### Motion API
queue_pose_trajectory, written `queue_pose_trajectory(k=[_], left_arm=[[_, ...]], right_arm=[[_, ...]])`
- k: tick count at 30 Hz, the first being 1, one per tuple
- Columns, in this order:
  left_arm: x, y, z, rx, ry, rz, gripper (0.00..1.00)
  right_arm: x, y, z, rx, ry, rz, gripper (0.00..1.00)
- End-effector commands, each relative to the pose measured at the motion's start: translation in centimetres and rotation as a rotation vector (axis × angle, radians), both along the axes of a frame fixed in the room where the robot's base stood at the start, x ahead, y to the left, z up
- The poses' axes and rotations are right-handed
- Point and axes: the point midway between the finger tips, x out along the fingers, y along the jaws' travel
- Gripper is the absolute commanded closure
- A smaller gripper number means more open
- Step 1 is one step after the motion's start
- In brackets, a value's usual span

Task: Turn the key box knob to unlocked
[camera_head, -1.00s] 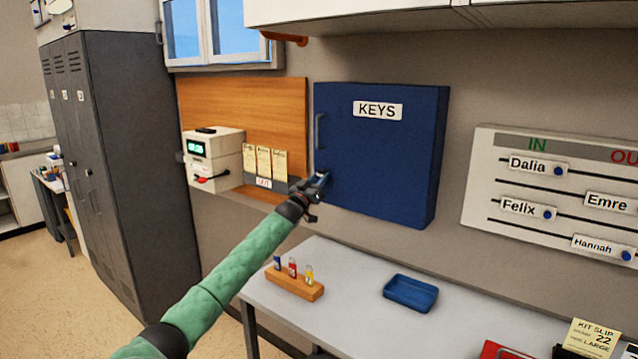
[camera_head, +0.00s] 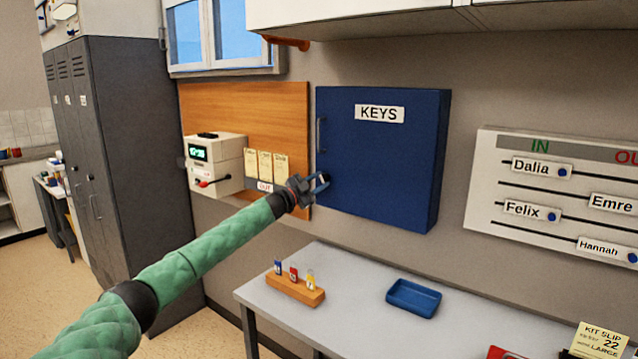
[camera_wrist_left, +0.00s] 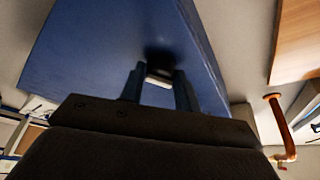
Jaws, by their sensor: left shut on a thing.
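The blue key box (camera_head: 380,160) with its "KEYS" label hangs on the wall, its door shut, with a vertical handle at its left edge. My left gripper (camera_head: 322,183) is at the lower left of the door. In the left wrist view the gripper (camera_wrist_left: 160,80) points at the blue door (camera_wrist_left: 110,45), its two fingers shut on the dark knob (camera_wrist_left: 160,62), which has a pale part between the fingertips. The fingers hide most of the knob, so its turn position cannot be told. My right gripper is not in view.
Below the box stands a grey table (camera_head: 350,290) with a wooden block of key tags (camera_head: 295,289) and a blue tray (camera_head: 413,297). An in/out board (camera_head: 555,195) hangs to the right. A white device (camera_head: 213,163) and paper slips sit to the left.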

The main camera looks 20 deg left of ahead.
Motion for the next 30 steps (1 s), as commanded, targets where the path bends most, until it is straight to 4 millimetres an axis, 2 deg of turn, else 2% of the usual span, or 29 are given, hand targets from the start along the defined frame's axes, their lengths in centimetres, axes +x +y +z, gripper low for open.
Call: queue_pose_trajectory(k=[9,18,23,30], left_arm=[[0.1,0.1,0.5,0.263,-0.096,0.000,0.91],[0.1,0.2,0.5,0.435,-0.158,0.000,0.91],[0.1,0.2,0.5,0.486,-0.176,0.000,0.91],[0.1,0.1,0.4,0.516,-0.188,-0.001,0.91]], right_arm=[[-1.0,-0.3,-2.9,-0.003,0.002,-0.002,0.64],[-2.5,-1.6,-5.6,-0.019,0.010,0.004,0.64],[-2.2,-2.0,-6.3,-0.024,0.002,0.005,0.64],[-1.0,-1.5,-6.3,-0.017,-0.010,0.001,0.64]])
